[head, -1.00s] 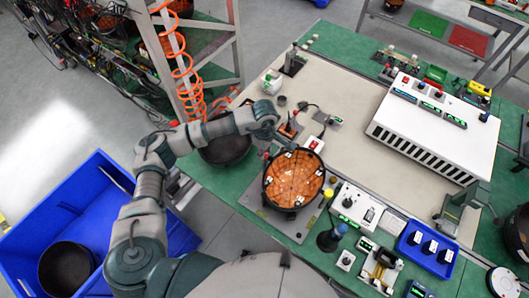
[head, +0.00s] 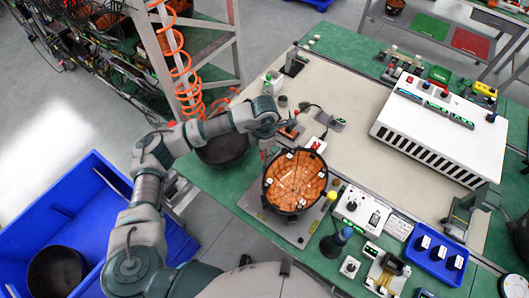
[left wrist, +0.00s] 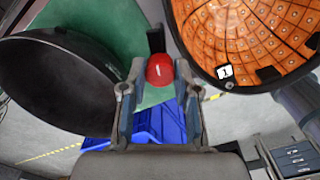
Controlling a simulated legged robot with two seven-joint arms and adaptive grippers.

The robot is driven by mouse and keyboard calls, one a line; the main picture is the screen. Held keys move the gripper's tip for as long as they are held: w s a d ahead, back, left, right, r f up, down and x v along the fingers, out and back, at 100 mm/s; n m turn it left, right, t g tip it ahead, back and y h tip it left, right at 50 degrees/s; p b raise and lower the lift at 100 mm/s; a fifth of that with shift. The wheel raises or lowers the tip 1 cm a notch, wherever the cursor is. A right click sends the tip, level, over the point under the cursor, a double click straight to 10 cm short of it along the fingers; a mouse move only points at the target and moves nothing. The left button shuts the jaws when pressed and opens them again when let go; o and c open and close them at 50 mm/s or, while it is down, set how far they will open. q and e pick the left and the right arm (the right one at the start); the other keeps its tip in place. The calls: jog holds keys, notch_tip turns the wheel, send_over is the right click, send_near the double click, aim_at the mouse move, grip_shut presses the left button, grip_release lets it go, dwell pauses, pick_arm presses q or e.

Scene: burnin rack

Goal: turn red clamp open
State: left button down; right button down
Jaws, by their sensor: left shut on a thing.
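The red clamp shows as a round red knob (left wrist: 160,70) in the left wrist view, between the two fingers of my left gripper (left wrist: 158,88). The fingers are shut on it. In the head view my left gripper (head: 267,142) points down at the upper left edge of a round black-rimmed fixture (head: 294,181) with an orange, dotted inside and small white number tags. The gripper largely hides the clamp there, so I cannot tell its turn angle. The fixture also shows at the upper right of the left wrist view (left wrist: 250,40).
A dark bowl (head: 224,148) stands close to my left forearm. A small box with a red button (head: 317,145) is right of the gripper. A white control box (head: 352,205) and a blue tray (head: 434,255) lie to the right. The beige mat (head: 350,75) has free room.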

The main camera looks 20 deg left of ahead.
pick_arm(q)
jog(key=shift+w+n+b, duration=0.1)
jog(key=shift+n+b, duration=0.2)
jog(key=shift+n, duration=1.5)
pick_arm(e)
jog(key=shift+w+a, duration=0.15)
jog(key=shift+w, duration=0.45)
jog(key=shift+w+a, duration=0.15)
jog(key=shift+w, duration=0.4)
pick_arm(q)
jog(key=shift+r, duration=0.1)
pick_arm(e)
jog(key=shift+w+r, duration=0.1)
jog(key=shift+w, duration=0.05)
jog(key=shift+s, duration=0.2)
pick_arm(q)
jog(key=c, duration=0.9)
grip_release()
jog(key=shift+o, duration=0.2)
notch_tip(320, 180, up, 12)
